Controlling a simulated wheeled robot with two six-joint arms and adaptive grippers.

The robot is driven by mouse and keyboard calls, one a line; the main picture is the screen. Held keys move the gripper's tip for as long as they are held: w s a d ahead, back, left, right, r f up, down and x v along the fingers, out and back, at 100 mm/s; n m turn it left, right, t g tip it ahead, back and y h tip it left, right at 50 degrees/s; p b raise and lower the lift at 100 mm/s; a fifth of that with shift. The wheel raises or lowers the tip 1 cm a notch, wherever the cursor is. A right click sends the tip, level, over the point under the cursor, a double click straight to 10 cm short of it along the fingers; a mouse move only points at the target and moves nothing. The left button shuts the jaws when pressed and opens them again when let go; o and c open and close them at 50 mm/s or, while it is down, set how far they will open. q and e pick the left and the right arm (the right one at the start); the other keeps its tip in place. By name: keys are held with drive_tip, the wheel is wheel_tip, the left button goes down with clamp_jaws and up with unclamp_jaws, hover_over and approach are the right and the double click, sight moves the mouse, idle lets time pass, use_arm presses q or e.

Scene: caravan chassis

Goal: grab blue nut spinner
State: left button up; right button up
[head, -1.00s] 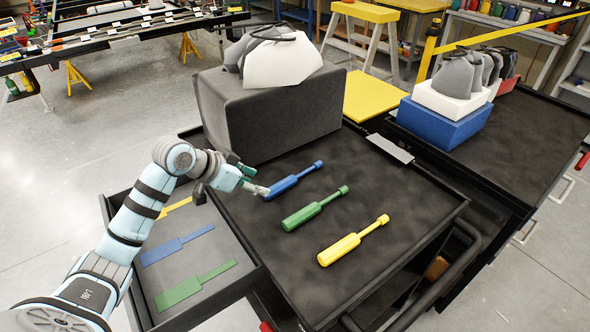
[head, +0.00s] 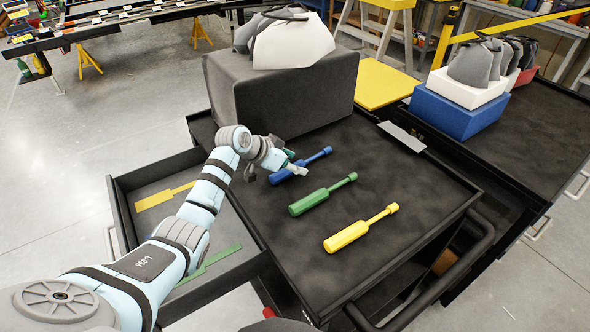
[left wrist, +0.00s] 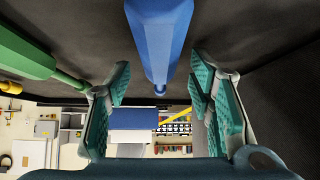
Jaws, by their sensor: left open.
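The blue nut spinner (head: 316,160) lies on the black cart top, its thick handle nearest my left gripper (head: 279,173). A finger hides part of the handle. My left gripper is open at the handle end. In the left wrist view, the blue nut spinner (left wrist: 160,35) shows at top centre, in line with the gap between the open green-padded fingers (left wrist: 163,90). No grip on it shows. My right gripper is not in view.
A green nut spinner (head: 322,194) and a yellow one (head: 360,230) lie beside the blue one. A large dark box (head: 275,95) stands behind. An open drawer (head: 125,215) with coloured tool outlines is at left. The cart's right side is clear.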

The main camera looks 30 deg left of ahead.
use_arm(q)
drive_tip(key=shift+r, duration=0.1)
clamp_jaws()
